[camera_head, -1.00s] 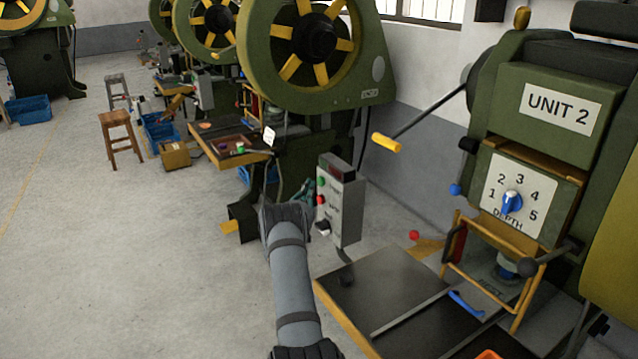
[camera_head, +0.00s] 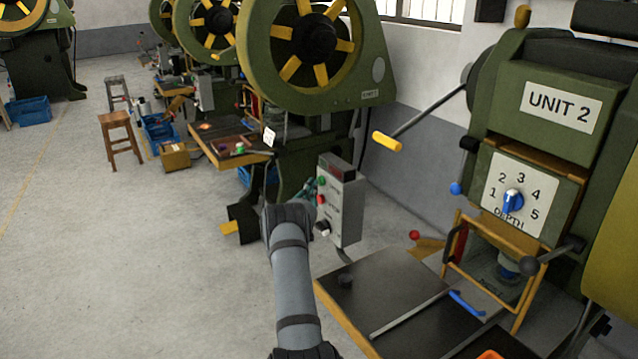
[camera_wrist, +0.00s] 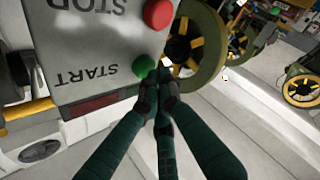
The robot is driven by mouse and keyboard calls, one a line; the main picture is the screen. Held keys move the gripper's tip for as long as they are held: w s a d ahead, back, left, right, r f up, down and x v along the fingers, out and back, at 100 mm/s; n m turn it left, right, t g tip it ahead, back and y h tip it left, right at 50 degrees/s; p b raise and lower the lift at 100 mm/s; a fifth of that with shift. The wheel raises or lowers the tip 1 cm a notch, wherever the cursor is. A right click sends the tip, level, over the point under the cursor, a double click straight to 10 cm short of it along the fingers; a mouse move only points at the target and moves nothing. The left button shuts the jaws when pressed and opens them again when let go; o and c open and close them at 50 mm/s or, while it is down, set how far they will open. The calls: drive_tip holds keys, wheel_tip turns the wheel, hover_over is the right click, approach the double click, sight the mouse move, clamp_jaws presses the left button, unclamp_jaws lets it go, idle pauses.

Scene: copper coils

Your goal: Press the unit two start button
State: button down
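The control box (camera_head: 347,210) is a grey upright box beside the Unit 2 press. Its green start button (camera_head: 321,181) is above a red stop button (camera_head: 320,199). In the wrist view the box appears upside down, with the green button (camera_wrist: 146,66) beside the START label and the red button (camera_wrist: 159,13) beside STOP. My gripper (camera_wrist: 158,80) has its dark green fingertips together, with nothing seen between them. The tips are right at the green button's edge and partly overlap it; I cannot tell whether they touch. In the head view the fingers are small and partly hidden.
The Unit 2 press (camera_head: 545,130) stands at the right, with a depth dial (camera_head: 513,201) and a yellow-handled lever (camera_head: 386,142). Its dark work table (camera_head: 390,285) lies right of my arm. Another green press (camera_head: 315,60) stands behind the box. Open floor lies left.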

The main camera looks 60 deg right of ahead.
drive_tip(key=shift+s+d+b, duration=0.25)
drive_tip(key=shift+d+b, duration=0.05)
drive_tip(key=shift+d, duration=0.15)
idle(0.6)
drive_tip(key=shift+a, duration=0.1)
drive_tip(key=shift+w+a+b, duration=0.3)
drive_tip(key=shift+w+a, duration=0.05)
drive_tip(key=shift+a, duration=0.4)
drive_tip(key=a, duration=0.1)
drive_tip(key=w+a+b, duration=0.1)
drive_tip(key=a, duration=0.1)
drive_tip(key=w+a, duration=0.1)
drive_tip(key=shift+a+b, duration=0.3)
idle(0.5)
